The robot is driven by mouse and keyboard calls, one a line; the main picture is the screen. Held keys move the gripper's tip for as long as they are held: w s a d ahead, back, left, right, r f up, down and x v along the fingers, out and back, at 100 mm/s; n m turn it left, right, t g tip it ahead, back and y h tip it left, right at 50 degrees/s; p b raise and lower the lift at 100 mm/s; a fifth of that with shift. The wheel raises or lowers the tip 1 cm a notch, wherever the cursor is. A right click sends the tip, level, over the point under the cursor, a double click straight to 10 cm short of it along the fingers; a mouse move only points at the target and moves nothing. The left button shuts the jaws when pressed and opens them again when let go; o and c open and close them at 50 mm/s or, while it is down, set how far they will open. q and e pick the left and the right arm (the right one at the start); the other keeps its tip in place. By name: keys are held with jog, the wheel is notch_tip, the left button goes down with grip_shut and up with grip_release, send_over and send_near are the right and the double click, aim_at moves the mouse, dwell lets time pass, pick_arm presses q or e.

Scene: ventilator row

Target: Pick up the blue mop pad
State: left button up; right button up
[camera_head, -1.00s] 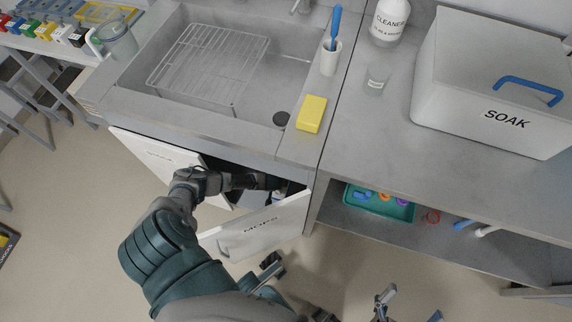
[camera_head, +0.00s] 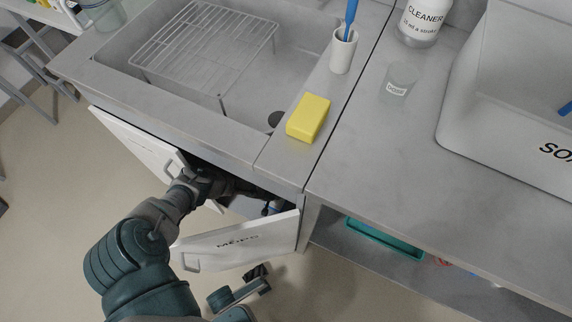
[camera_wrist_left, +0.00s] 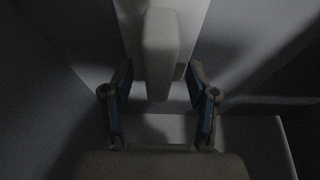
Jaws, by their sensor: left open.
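My left arm reaches into the open cabinet under the sink; its gripper is mostly hidden inside in the head view. In the left wrist view my left gripper (camera_wrist_left: 159,68) is open, its two fingers on either side of a pale, upright, rounded block (camera_wrist_left: 160,40). The block stands in front of a paler flat panel; I cannot tell if the fingers touch it. The inside is very dark. I cannot make out a blue mop pad in either view.
The cabinet's right door (camera_head: 240,240), marked MOPS, and left door (camera_head: 140,150) stand open around my arm. A yellow sponge (camera_head: 308,117) and white brush cup (camera_head: 343,50) stand on the counter. A teal tray (camera_head: 385,240) lies on the shelf at right.

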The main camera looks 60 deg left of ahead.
pick_arm(q)
jog(key=shift+w+a+f, duration=0.15)
jog(key=shift+a+f, duration=0.1)
jog(key=shift+d+r, duration=0.3)
jog(key=shift+d, duration=0.1)
jog(key=shift+a+f, duration=0.3)
jog(key=shift+f, duration=0.15)
jog(key=shift+d+r, duration=0.15)
jog(key=shift+r, duration=0.05)
jog(key=c, duration=0.5)
grip_shut()
